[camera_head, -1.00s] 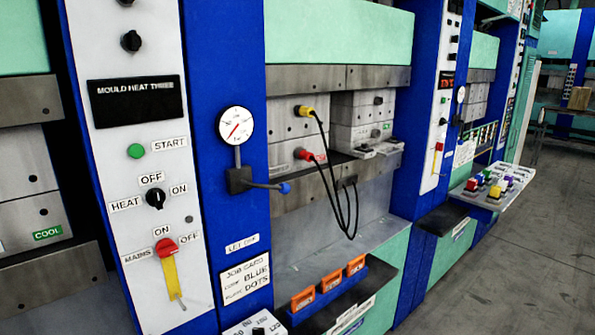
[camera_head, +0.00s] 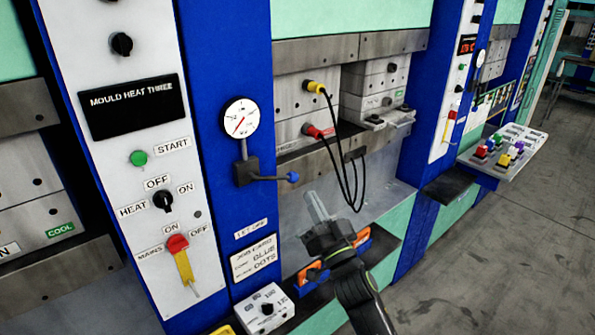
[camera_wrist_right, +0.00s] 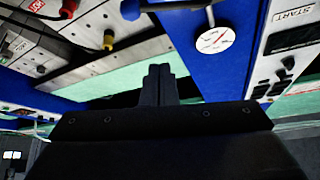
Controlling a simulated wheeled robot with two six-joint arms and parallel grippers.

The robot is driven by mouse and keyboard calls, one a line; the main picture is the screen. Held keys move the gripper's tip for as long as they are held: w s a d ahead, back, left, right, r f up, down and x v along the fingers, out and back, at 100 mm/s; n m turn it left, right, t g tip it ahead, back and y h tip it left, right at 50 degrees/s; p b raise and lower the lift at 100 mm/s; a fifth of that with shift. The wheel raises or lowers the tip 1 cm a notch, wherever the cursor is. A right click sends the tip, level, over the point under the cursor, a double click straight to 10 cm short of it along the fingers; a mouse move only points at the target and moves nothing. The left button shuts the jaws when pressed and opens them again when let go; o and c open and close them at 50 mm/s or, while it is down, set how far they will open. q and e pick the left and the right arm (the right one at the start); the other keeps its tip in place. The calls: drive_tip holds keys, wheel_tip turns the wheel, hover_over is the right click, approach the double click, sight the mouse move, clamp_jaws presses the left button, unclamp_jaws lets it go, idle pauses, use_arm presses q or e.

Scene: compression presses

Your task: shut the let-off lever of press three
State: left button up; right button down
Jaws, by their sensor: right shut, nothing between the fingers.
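The let-off lever (camera_head: 268,178) is a dark rod with a blue ball end (camera_head: 292,177), sticking out to the right from a dark valve block (camera_head: 246,171) on the blue column. A round pressure gauge (camera_head: 240,118) sits above it, and a "LET OFF" label (camera_head: 251,229) below. My right gripper (camera_head: 316,205) is shut and empty, below and to the right of the blue ball, apart from it. In the right wrist view its fingers (camera_wrist_right: 159,72) are together, and the blue ball (camera_wrist_right: 131,10) shows at the top edge. My left gripper is not in view.
Yellow and red plugs with black cables (camera_head: 345,175) hang just right of the lever. A panel reading "MOULD HEAT THREE" (camera_head: 131,104) stands left. Orange bins (camera_head: 362,238) and a white box with a black knob (camera_head: 265,308) lie below. Open floor (camera_head: 490,255) is at right.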

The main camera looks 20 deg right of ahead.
sight(289, 180)
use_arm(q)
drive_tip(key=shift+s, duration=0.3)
use_arm(e)
drive_tip(key=shift+r, duration=0.2)
